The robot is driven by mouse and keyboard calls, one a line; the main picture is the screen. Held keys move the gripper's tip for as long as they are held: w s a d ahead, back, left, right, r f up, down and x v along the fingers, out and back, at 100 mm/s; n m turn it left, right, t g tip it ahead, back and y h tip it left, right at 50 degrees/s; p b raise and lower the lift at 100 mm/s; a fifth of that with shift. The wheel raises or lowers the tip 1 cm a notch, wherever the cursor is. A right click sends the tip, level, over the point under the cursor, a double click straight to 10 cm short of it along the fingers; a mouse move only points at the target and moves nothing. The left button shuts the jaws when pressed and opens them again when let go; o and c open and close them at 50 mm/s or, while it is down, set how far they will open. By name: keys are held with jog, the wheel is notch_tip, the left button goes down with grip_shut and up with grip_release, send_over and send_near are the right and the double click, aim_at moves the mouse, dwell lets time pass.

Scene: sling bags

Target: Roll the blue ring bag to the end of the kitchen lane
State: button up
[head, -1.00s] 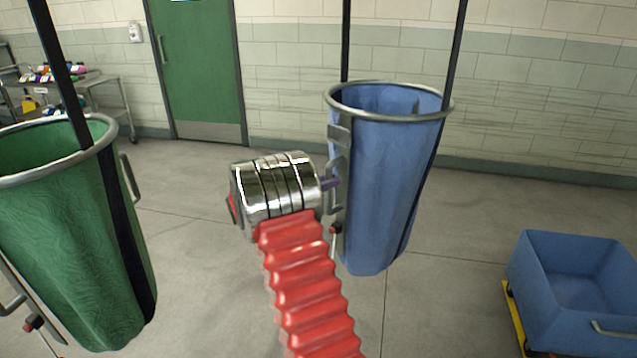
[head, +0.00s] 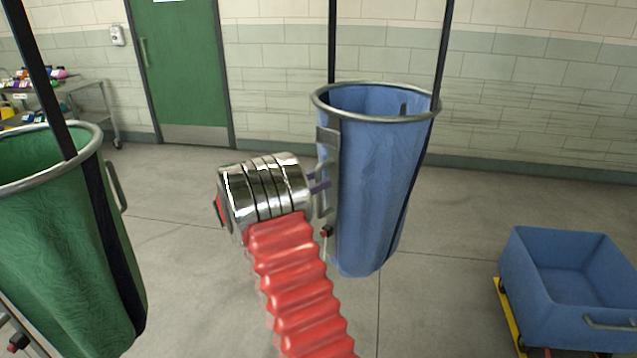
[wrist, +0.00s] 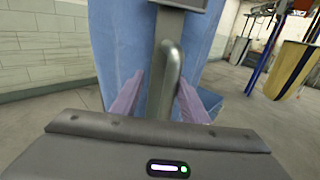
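The blue ring bag (head: 370,190) hangs by dark straps from its metal ring, right of centre in the head view. A grey plate and a grey bar handle (head: 326,190) run down its left side. My gripper (head: 318,182) reaches this handle from the left, at the end of my red sleeved arm. In the wrist view, its two purple fingers (wrist: 160,100) stand apart, one on each side of the handle (wrist: 171,65), with the blue cloth (wrist: 115,45) behind. The fingers look open and clear of the bar; their exact depth around it is hard to tell.
A green ring bag (head: 50,230) hangs at the near left. A blue tub (head: 565,285) on a yellow base stands on the floor at right. A loaded metal cart (head: 95,90) and a green door (head: 180,70) are at the back. Floor between the bags is open.

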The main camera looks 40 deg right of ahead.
jog(key=shift+a, duration=0.1)
jog(key=w+a, duration=0.2)
jog(key=a, duration=1.1)
jog(key=shift+w+a, duration=0.2)
jog(key=shift+w, duration=0.05)
dwell(0.6)
jog(key=shift+f, duration=0.1)
dwell(0.4)
